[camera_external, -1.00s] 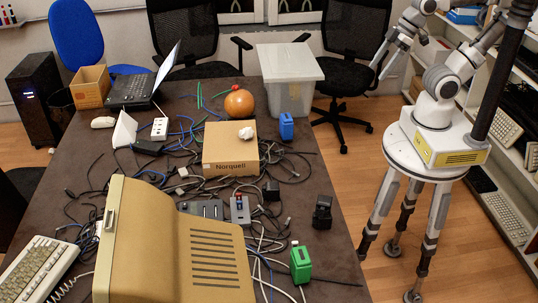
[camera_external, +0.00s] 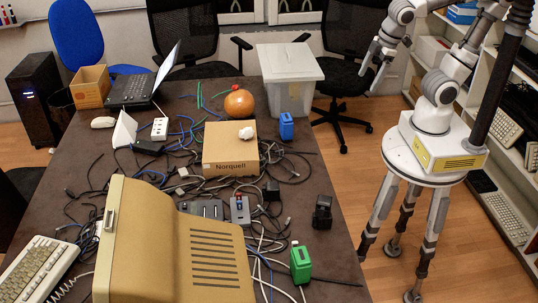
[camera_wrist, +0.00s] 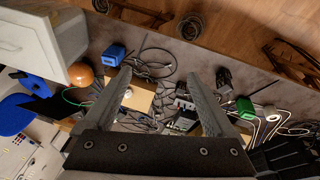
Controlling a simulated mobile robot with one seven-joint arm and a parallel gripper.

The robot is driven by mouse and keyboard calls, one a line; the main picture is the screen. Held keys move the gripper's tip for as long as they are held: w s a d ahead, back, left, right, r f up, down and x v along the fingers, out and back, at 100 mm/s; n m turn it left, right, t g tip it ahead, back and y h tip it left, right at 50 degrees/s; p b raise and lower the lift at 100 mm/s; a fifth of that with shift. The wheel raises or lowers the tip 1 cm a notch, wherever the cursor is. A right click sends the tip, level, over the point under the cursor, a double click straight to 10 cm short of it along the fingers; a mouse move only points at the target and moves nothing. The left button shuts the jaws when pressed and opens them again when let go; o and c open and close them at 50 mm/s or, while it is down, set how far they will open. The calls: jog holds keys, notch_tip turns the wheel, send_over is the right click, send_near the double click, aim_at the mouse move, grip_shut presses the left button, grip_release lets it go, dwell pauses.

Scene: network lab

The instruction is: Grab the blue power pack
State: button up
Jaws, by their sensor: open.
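The blue power pack (camera_external: 287,126) stands upright on the dark table, right of the cardboard box and in front of the white bin. In the wrist view the blue power pack (camera_wrist: 112,55) lies at the upper left, just outside my left finger. My gripper (camera_wrist: 163,72) is open and empty, its two fingers spread above the table. In the external view my gripper (camera_external: 372,72) hangs in the air right of the table, behind and to the right of the blue pack, apart from it.
A cardboard box (camera_external: 229,162) with a white lump on top, an orange ball (camera_external: 239,103) and the white bin (camera_external: 289,92) stand close to the pack. Cables cover the table. A green pack (camera_external: 301,264) and a beige monitor (camera_external: 170,250) stand nearer the camera.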

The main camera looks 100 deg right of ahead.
jog(key=w+d+f+n+g+h+b, duration=0.4)
jog(key=w+f, duration=0.1)
jog(key=f, duration=0.4)
jog(key=n+t+h+b, duration=0.3)
jog(key=n+h+b, duration=0.5)
jog(key=n+h, duration=0.45)
send_near(290, 129)
jog(key=shift+w+a+r, duration=0.1)
jog(key=shift+a+r, duration=0.1)
jog(key=shift+a, duration=0.55)
jog(key=shift+d+f+n, duration=0.1)
jog(key=shift+d+n, duration=0.05)
jog(key=shift+n, duration=0.1)
jog(key=d, duration=0.3)
jog(key=d+b, duration=0.1)
jog(key=d, duration=0.3)
jog(key=w+d, duration=0.1)
jog(key=d, duration=0.2)
jog(key=shift+d+b, duration=0.4)
jog(key=shift+w+d+r+b, duration=0.15)
jog(key=shift+w+d+b, duration=0.1)
jog(key=shift+d, duration=0.75)
jog(key=shift+w+d+r+b, duration=0.1)
jog(key=shift+d+b, duration=0.1)
jog(key=shift+d, duration=0.85)
jog(key=shift+w+d+r+b, duration=0.15)
jog(key=shift+w+d+b, duration=0.1)
jog(key=shift+d, duration=0.75)
jog(key=shift+s, duration=0.1)
grip_shut()
